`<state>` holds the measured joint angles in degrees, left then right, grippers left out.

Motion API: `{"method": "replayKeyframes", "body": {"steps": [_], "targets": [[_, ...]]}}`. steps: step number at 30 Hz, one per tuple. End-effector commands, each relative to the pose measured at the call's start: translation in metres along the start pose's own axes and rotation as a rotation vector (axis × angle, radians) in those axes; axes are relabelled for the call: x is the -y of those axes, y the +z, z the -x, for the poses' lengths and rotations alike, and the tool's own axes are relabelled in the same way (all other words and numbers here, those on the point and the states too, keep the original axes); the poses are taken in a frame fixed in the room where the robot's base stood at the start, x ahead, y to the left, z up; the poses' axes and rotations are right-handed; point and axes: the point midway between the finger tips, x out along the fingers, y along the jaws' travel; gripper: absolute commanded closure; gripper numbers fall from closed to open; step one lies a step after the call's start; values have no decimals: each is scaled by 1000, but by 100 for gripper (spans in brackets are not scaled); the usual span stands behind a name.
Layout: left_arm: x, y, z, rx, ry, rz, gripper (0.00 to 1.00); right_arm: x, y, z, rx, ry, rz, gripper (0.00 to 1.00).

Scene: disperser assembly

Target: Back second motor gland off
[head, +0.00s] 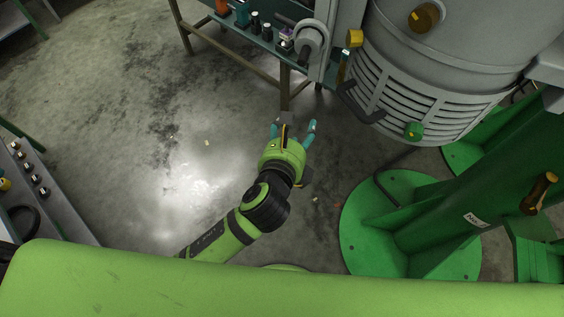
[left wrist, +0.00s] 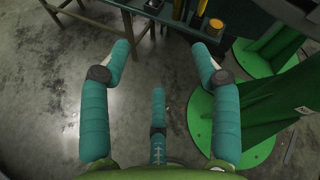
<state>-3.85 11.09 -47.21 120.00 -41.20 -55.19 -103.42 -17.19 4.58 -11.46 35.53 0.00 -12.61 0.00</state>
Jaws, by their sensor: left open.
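A large grey ribbed motor housing (head: 400,70) fills the upper right of the head view. A brass fitting (head: 425,17) sits on its upper side, a yellow fitting (head: 355,38) at its left edge, and a green fitting (head: 413,131) at its lower rim. I cannot tell which is the second motor gland. My left gripper (head: 294,129) is open and empty, left of and below the housing, touching nothing. My right gripper is out of view.
A green stand with a round foot (head: 365,235) is right of my left gripper. A bench (head: 270,42) with small parts is at the top, and another bench (head: 45,200) at the left edge. The floor at centre left is clear.

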Motion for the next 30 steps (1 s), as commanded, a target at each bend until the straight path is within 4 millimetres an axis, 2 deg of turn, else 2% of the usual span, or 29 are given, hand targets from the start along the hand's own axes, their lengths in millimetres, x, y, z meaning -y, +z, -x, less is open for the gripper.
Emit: {"method": "replayKeyframes", "body": {"steps": [3,18,24,30], "targets": [[-15,-20,-11,-34,24,55,37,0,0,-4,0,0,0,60],[-74,-90,-41,-149,131,302,37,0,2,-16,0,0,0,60],[-90,-107,-46,-173,162,369,37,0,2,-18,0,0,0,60],[-95,-113,-47,-180,174,394,37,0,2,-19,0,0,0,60]]}}
